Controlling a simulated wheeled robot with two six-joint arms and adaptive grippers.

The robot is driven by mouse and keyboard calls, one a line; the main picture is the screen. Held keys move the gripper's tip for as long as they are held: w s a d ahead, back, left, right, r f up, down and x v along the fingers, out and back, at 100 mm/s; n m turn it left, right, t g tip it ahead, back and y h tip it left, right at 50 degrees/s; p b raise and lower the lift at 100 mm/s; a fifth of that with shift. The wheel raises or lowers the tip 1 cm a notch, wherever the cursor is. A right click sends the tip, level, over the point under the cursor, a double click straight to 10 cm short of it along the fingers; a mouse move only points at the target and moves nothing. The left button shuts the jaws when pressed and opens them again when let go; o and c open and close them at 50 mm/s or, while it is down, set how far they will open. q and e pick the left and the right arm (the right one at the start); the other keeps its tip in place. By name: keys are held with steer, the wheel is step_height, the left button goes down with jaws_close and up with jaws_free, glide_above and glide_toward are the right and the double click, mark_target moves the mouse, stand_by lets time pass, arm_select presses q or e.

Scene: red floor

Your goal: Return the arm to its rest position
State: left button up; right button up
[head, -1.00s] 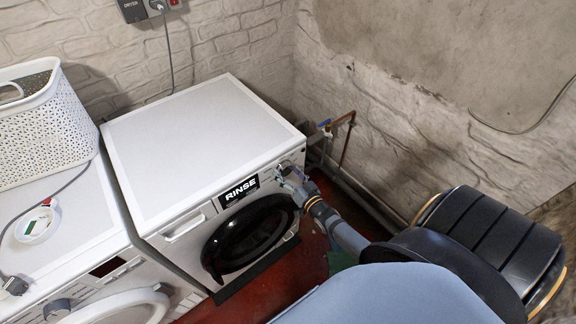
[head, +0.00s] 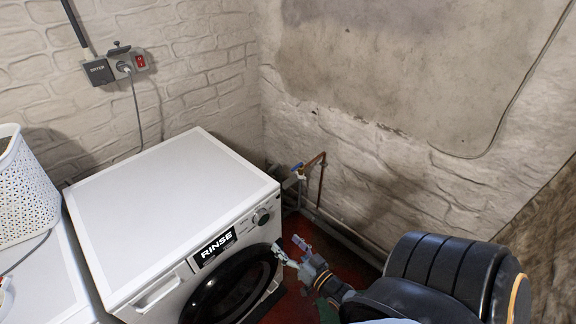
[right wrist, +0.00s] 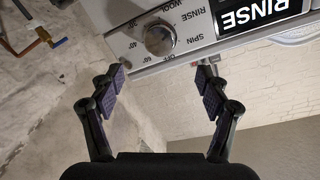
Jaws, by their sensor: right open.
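My right gripper (head: 292,252) is in front of the right side of the washing machine (head: 175,205), below its control knob (head: 262,216). It is open and empty. In the right wrist view the two fingers of the gripper (right wrist: 161,82) stand wide apart, and the knob (right wrist: 159,40) shows beyond them, apart from both. The machine's display (head: 214,247) reads RINSE, and the display also shows in the right wrist view (right wrist: 250,12). My right arm comes in from the lower right. My left gripper is not in view.
A second white appliance (head: 45,280) with a dotted basket (head: 24,195) on it stands at the left. Pipes with a blue-handled valve (head: 298,168) run along the wall behind the gripper. A socket box (head: 115,67) is on the back wall. Some red floor (head: 290,228) is clear.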

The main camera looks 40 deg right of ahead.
stand_by(0.3)
steer(key=s+f+n+g, duration=0.2)
steer(key=s+f+g, duration=0.55)
steer(key=f, duration=0.75)
steer(key=s+f+n+g, duration=0.2)
steer(key=s+f+g, duration=0.2)
steer(key=s+f, duration=0.9)
steer(key=s+a+f+n+g, duration=0.1)
steer(key=s+a+f+g, duration=0.2)
steer(key=s+f+g, duration=0.2)
steer(key=s+f, duration=0.3)
steer(key=shift+s+a+f+n, duration=0.3)
steer(key=shift+s, duration=0.1)
